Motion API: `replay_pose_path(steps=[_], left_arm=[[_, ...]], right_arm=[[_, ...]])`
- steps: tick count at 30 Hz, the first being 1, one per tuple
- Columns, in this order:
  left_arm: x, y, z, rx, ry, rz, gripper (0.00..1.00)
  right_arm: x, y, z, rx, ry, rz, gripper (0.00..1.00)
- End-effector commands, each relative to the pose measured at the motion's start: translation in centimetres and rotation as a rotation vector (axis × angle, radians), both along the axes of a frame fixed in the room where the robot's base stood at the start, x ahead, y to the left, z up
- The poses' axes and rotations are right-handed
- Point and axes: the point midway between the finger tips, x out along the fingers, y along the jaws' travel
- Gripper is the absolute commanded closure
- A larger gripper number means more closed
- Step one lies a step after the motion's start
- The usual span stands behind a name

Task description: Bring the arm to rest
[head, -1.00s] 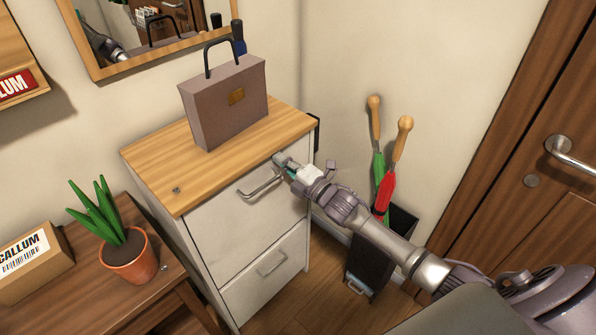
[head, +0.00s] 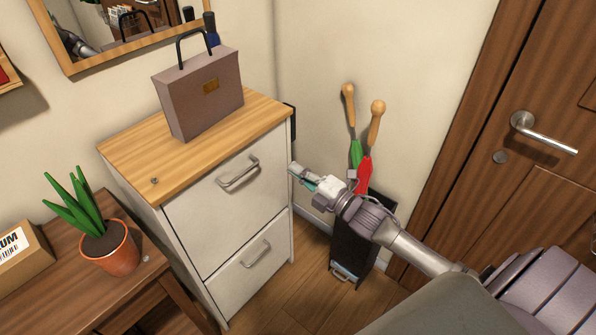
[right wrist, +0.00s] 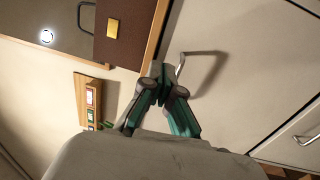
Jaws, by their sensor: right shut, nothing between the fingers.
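My right gripper (head: 298,174) is shut and empty. In the head view it is at the right side of the white cabinet (head: 212,238), in front of the umbrella stand. In the right wrist view its teal fingers (right wrist: 162,88) come together, and the upper drawer handle (right wrist: 182,66) shows just beyond them. In the head view the upper handle (head: 238,174) is to the left of the gripper, apart from it. Both cabinet drawers look closed. My left gripper is not in view.
A mauve briefcase (head: 205,98) stands on the cabinet top. A black stand (head: 350,250) holds a green and a red umbrella (head: 366,172) behind my arm. A wooden door (head: 540,190) is at right. A potted plant (head: 108,245) and a cardboard box (head: 24,258) are on the table at left.

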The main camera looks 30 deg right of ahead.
Motion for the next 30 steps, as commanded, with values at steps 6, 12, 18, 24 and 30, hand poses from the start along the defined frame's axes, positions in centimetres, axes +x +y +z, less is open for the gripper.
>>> replay_pose_path(steps=[6,12,18,24,30], left_arm=[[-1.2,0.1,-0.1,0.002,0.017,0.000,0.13],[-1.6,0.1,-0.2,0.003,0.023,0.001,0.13],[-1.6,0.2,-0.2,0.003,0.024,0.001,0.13],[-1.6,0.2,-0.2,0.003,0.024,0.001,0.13],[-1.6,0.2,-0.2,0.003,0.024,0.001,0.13]], right_arm=[[-0.6,-0.2,0.0,0.000,0.000,0.000,1.00],[-0.7,-1.4,-4.5,0.070,0.112,-0.053,1.00],[-3.8,-3.9,-18.0,0.285,0.443,-0.227,1.00],[-11.4,-4.3,-31.5,0.509,0.774,-0.437,1.00],[-22.1,-2.4,-42.4,0.698,1.072,-0.671,1.00]])
